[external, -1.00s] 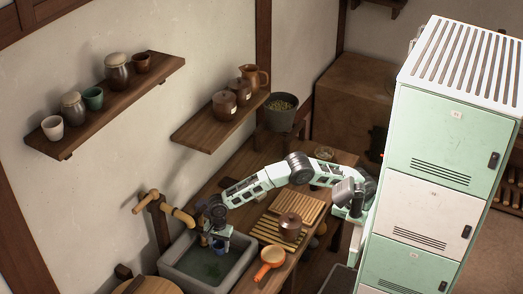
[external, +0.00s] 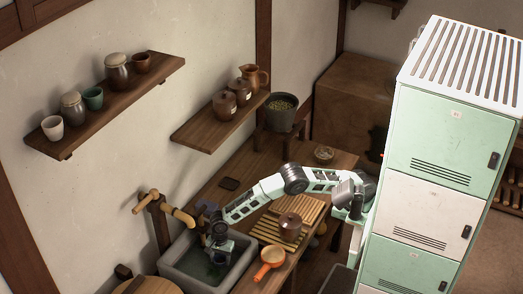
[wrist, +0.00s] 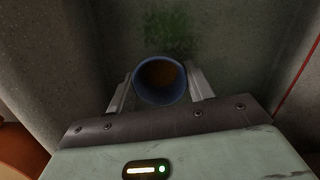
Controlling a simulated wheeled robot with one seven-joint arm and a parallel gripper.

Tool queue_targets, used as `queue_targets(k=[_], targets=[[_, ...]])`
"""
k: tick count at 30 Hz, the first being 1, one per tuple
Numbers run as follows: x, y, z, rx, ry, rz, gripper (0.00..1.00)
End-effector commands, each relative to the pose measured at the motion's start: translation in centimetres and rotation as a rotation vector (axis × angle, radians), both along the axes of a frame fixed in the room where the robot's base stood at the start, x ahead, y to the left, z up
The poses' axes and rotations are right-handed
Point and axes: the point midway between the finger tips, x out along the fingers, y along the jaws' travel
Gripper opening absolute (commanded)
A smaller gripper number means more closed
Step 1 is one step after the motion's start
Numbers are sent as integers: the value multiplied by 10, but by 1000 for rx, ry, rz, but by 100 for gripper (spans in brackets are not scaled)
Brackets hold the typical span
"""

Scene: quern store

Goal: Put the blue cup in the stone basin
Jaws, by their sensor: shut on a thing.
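The blue cup (wrist: 161,81) is between the two fingers of my gripper (wrist: 161,92) in the wrist view, with its round mouth facing the camera and a brownish inside. My gripper is shut on it. In the external view my gripper (external: 218,256) is low inside the stone basin (external: 243,262), and the cup is hardly visible there. The grey basin walls and a greenish patch on its floor show around the cup in the wrist view. Whether the cup touches the basin floor cannot be told.
A bamboo spout (external: 184,217) stands at the basin's back. A lidded brown pot (external: 290,227) sits on a slatted wooden board (external: 265,232). A round wooden lid (external: 150,287) is at the lower left.

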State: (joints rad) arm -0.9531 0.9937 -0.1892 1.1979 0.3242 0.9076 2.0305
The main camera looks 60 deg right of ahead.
Motion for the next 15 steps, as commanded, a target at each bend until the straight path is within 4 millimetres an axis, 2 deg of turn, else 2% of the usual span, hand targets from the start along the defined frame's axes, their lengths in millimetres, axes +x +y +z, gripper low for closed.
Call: queue_targets(k=[13, 14, 15], targets=[[0, 0, -11, -1, 1, -1, 26], [0, 0, -11, -1, 2, -1, 61], [0, 0, -11, -1, 2, -1, 72]])
